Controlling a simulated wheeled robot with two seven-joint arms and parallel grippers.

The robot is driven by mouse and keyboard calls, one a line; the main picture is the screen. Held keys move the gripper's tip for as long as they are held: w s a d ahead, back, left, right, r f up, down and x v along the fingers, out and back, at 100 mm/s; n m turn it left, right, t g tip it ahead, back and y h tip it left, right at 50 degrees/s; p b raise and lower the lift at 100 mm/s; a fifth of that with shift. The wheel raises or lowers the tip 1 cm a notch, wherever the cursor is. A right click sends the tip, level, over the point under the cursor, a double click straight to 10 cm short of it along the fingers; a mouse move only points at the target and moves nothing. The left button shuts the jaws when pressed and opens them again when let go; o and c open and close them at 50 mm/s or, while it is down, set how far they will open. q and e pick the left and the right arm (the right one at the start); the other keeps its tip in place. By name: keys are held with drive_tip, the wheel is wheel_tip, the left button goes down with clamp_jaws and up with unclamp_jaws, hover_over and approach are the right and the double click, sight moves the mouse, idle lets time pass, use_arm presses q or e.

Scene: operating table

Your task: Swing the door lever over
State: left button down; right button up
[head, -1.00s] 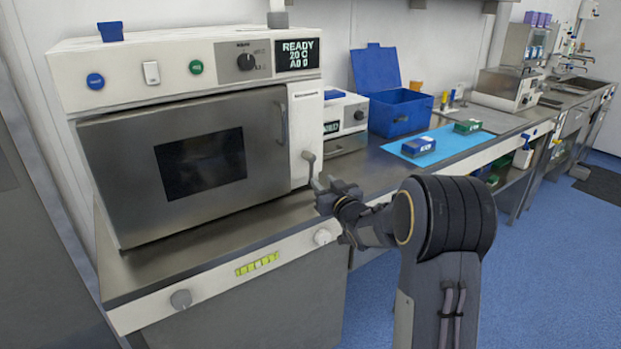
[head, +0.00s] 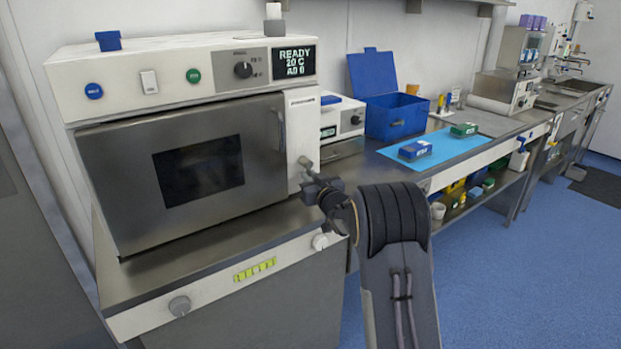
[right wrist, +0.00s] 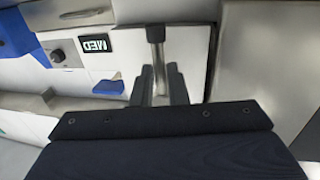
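The steel oven (head: 200,130) stands at the left of the bench with its dark-windowed door closed. The door lever (head: 304,163) is a grey metal handle on the white panel right of the door. In the right wrist view, the lever (right wrist: 156,42) hangs down from its thick top end between my finger pads. My right gripper (head: 316,183) is at the lever's lower part, hiding it in the head view. Its two fingers (right wrist: 160,88) flank the lever closely and look shut on it. My left gripper is not in view.
The oven display (head: 294,63) reads READY. A small white device (head: 342,122), an open blue box (head: 396,116) and a blue mat (head: 447,146) with two small boxes lie to the right on the bench. Blue floor in front is clear.

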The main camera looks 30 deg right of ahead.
clamp_jaws()
drive_tip(key=shift+m, duration=0.3)
drive_tip(key=m, duration=0.2)
drive_tip(key=shift+a+r+m, duration=0.2)
drive_tip(key=shift+a+m, duration=0.1)
drive_tip(key=shift+a, duration=0.1)
drive_tip(key=m, duration=0.1)
drive_tip(key=m+g+p, duration=0.1)
drive_tip(key=shift+s+a+r+m+y, duration=0.1)
drive_tip(key=shift+a+r+m+y, duration=0.2)
drive_tip(key=shift+a+y, duration=0.1)
drive_tip(key=shift+a+r+m+p, duration=0.1)
drive_tip(key=shift+r+m+p, duration=0.05)
drive_tip(key=shift+m+p, duration=0.55)
drive_tip(key=m+p, duration=0.1)
drive_tip(key=m, duration=0.1)
drive_tip(key=r+m+y+p, duration=0.1)
drive_tip(key=m+p, duration=0.1)
drive_tip(key=shift+a+r+g, duration=0.1)
drive_tip(key=shift+a+g, duration=0.3)
drive_tip(key=shift+a+r+m+y+p, duration=0.1)
drive_tip(key=shift+r+m+y+p, duration=0.15)
drive_tip(key=shift+m+p, duration=0.45)
drive_tip(key=shift+a+r+m+y+p, duration=0.1)
drive_tip(key=shift+m+y+p, duration=0.15)
drive_tip(key=shift+m+p, duration=0.45)
